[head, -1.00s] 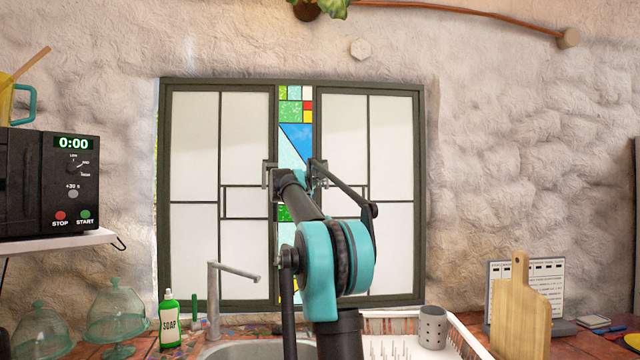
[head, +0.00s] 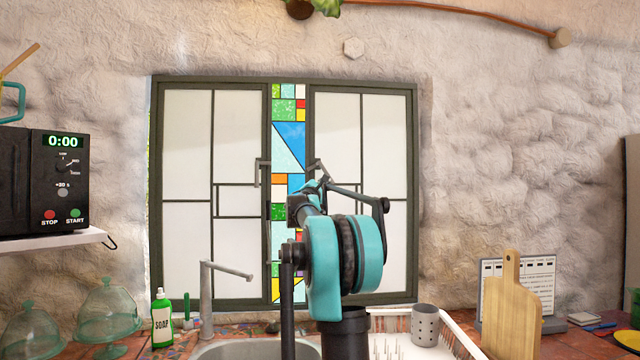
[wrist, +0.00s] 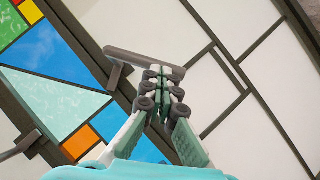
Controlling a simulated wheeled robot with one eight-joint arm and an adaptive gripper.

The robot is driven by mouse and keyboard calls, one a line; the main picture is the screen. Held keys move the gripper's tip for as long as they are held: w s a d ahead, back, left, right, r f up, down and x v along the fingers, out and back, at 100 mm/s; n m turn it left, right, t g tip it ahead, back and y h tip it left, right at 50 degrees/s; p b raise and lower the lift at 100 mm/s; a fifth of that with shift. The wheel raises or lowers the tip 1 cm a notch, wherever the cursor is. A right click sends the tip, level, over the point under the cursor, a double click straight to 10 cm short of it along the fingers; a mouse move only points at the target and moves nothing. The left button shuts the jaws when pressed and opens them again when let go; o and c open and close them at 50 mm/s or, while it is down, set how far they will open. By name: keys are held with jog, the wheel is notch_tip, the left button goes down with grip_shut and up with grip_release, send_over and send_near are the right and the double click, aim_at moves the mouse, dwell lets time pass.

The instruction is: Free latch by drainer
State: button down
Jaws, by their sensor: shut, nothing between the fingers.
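The stained-glass window has two dark-framed white panels, each with a grey L-shaped latch. The right latch (head: 315,167), on the drainer side, shows large in the wrist view (wrist: 140,58); its bar lies slanted to the frame. The left latch (head: 260,172) hangs upright and shows partly in the wrist view (wrist: 20,146). My gripper (head: 316,184) is at the right latch, its fingers closed together with nothing between them. In the wrist view its fingertips (wrist: 165,73) overlap the bar's right end; I cannot tell whether they touch. The white drainer (head: 458,333) stands below right.
A tap (head: 207,295) and sink (head: 240,349) are below the window. A soap bottle (head: 162,320) and glass domes (head: 108,308) stand left. A grey cup (head: 425,325) is in the drainer, and a cutting board (head: 512,305) stands right of it.

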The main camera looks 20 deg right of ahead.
jog(key=s+d+r, duration=0.1)
jog(key=d+r, duration=0.3)
jog(key=shift+s+d, duration=0.15)
jog(key=shift+d, duration=0.25)
dwell(0.4)
jog(key=shift+r, duration=0.1)
dwell(0.5)
